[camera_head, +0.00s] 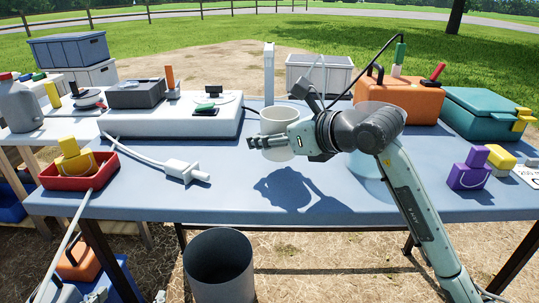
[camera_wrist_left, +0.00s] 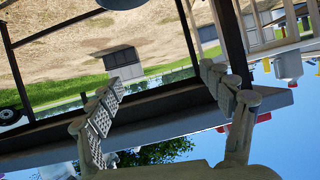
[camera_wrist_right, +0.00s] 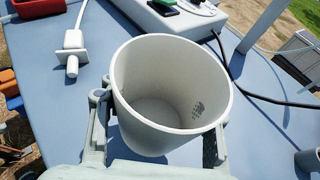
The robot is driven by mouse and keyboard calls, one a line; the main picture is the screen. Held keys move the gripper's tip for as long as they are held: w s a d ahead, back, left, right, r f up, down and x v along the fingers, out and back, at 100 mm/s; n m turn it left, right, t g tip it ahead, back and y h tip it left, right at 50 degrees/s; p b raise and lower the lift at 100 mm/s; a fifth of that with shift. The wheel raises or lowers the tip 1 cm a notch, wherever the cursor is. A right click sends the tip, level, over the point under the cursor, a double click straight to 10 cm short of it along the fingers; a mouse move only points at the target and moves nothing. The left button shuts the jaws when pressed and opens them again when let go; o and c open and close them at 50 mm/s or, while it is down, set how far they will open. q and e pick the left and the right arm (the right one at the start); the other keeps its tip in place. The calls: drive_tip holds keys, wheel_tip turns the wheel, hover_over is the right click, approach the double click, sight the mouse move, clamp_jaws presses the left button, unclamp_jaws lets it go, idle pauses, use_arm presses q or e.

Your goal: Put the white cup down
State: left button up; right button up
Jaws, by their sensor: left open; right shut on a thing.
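The white cup (camera_head: 279,117) is upright and empty above the middle of the blue table (camera_head: 240,190). My right gripper (camera_head: 270,141) is shut on its side walls. In the right wrist view the cup (camera_wrist_right: 160,125) sits between the two fingers, with its open mouth facing the camera. The shadow of the cup and gripper lies apart on the table, so the cup appears raised; its base is hidden from me. My left gripper (camera_wrist_left: 160,80) is open and empty in the left wrist view, away from the cup.
A white box (camera_head: 175,122) stands behind left, and a white plug on a cable (camera_head: 185,170) lies left. A red tray (camera_head: 80,172) is at the left edge. An orange case (camera_head: 405,98) and purple block (camera_head: 467,177) are right. A grey bin (camera_head: 219,270) stands below the front edge.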

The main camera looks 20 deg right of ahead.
sight(270, 165)
drive_tip(key=shift+w+d+f, duration=0.1)
drive_tip(key=shift+d+f, duration=0.15)
wheel_tip(270, 165, down, 3)
drive_tip(key=shift+f+b, duration=0.2)
drive_tip(key=shift+b, duration=0.1)
use_arm(q)
drive_tip(key=d+r, duration=0.1)
drive_tip(key=w+d+r+t+h, duration=0.1)
drive_tip(key=r, duration=0.1)
drive_tip(key=shift+t, duration=0.3)
use_arm(e)
drive_tip(key=shift+f, duration=0.2)
use_arm(q)
drive_tip(key=shift+w+d+r+t, duration=0.1)
drive_tip(key=shift+d+r+t, duration=0.2)
drive_tip(key=shift+r, duration=0.1)
use_arm(e)
drive_tip(key=shift+f, duration=0.15)
drive_tip(key=o, duration=1.4)
